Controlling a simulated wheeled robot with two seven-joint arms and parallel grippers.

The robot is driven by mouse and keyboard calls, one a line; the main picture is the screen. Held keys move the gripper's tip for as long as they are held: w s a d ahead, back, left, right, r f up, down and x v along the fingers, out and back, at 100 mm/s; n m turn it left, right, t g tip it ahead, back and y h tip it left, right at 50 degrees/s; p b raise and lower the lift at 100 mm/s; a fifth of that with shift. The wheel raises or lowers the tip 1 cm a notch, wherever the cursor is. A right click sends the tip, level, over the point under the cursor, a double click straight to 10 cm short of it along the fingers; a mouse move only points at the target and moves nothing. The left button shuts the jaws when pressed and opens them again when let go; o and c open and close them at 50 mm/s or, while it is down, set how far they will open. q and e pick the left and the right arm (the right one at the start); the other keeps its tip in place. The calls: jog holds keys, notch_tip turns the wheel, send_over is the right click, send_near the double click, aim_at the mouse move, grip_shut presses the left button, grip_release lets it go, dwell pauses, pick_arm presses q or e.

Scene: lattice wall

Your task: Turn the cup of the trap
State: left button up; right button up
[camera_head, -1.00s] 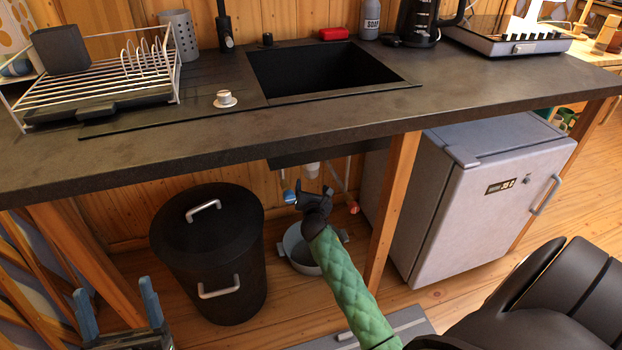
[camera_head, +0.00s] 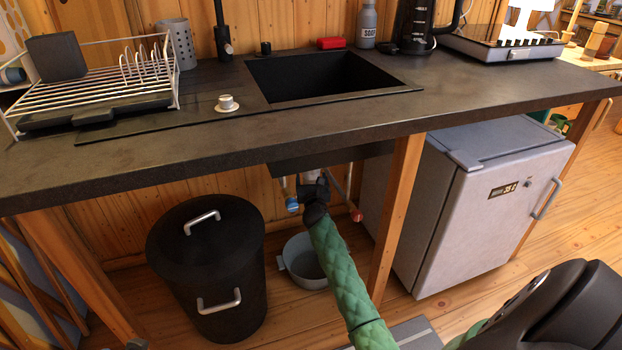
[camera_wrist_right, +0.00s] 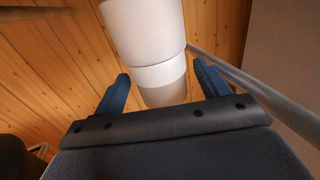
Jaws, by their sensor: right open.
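The white trap (camera_wrist_right: 145,30) hangs under the sink. In the right wrist view it is a wide white cylinder with a band and a narrower part beyond. Which section is the cup I cannot tell for sure. In the head view only a little of the trap (camera_head: 311,175) shows above my right gripper (camera_head: 313,186). The right gripper is open, its blue fingers (camera_wrist_right: 163,88) on either side of the white cylinder, with a gap at each side. Of my left gripper, at most a small dark tip shows at the bottom left edge.
A grey basin (camera_head: 300,262) stands on the floor below the trap. A black lidded bin (camera_head: 208,265) is to the left, a wooden post (camera_head: 397,215) and a fridge (camera_head: 490,200) to the right. Thin pipes with a blue valve (camera_head: 291,204) and a red valve (camera_head: 356,215) flank the trap.

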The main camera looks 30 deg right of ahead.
jog(key=shift+x, duration=0.9)
jog(key=c, duration=1)
